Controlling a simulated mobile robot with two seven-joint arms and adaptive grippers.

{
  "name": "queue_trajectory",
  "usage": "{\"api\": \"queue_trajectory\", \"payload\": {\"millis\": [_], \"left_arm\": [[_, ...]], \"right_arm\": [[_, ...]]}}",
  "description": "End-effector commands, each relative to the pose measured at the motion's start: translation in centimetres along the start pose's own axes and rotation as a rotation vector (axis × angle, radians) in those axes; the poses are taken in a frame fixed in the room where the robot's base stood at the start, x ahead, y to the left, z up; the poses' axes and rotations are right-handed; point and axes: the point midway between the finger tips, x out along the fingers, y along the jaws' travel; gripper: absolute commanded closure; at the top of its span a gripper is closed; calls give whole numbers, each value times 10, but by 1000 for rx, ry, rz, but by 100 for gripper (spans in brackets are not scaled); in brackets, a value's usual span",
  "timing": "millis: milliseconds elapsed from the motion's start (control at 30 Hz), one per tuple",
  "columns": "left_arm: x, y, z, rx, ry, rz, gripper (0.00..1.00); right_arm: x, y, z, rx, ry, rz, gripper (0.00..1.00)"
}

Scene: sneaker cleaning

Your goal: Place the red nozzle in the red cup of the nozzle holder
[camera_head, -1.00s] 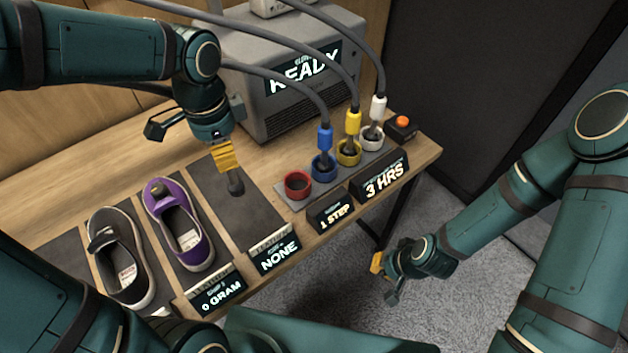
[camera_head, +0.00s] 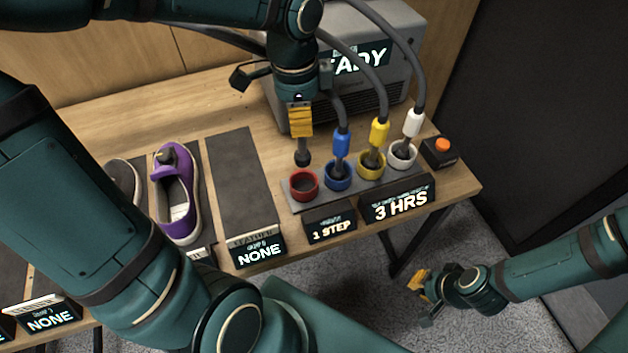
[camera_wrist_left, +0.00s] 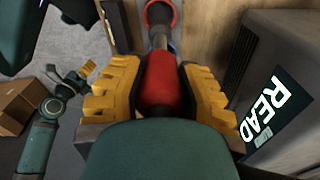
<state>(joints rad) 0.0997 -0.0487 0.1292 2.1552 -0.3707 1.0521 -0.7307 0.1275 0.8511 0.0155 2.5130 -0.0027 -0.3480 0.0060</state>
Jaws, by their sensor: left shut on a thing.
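My left gripper (camera_head: 301,122) is shut on the red nozzle (camera_wrist_left: 160,82), whose red body sits between the yellow fingers in the left wrist view. In the head view the fingers hide that body, and only its dark tip (camera_head: 303,158) shows, pointing down. The red cup (camera_head: 304,187) is at the left end of the nozzle holder (camera_head: 292,203). The tip appears just above and behind the cup's rim, apart from it. The red rim also shows at the top of the left wrist view (camera_wrist_left: 177,14), partly hidden by the nozzle. My right gripper (camera_head: 421,294) is off the table.
Blue (camera_head: 341,142), yellow (camera_head: 379,131) and white (camera_head: 413,123) nozzles with hoses stand in their cups to the right of the red cup. A grey machine (camera_head: 400,85) stands behind. A purple shoe (camera_head: 176,200) is at left; the mat beside it (camera_head: 240,180) is bare.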

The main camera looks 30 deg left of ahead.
Motion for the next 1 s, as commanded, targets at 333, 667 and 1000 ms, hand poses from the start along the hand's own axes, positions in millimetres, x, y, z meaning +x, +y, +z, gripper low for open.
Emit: {"api": "queue_trajectory", "payload": {"millis": [333, 667, 1000], "left_arm": [[47, 1, 2, 0, -1, 2, 100], [92, 1, 3, 0, -2, 4, 100], [98, 1, 3, 0, 0, 0, 100]], "right_arm": [[14, 5, -1, -1, 6, 0, 100], [28, 10, -3, -2, 13, 1, 100], [28, 10, -4, -2, 14, 1, 100]]}}
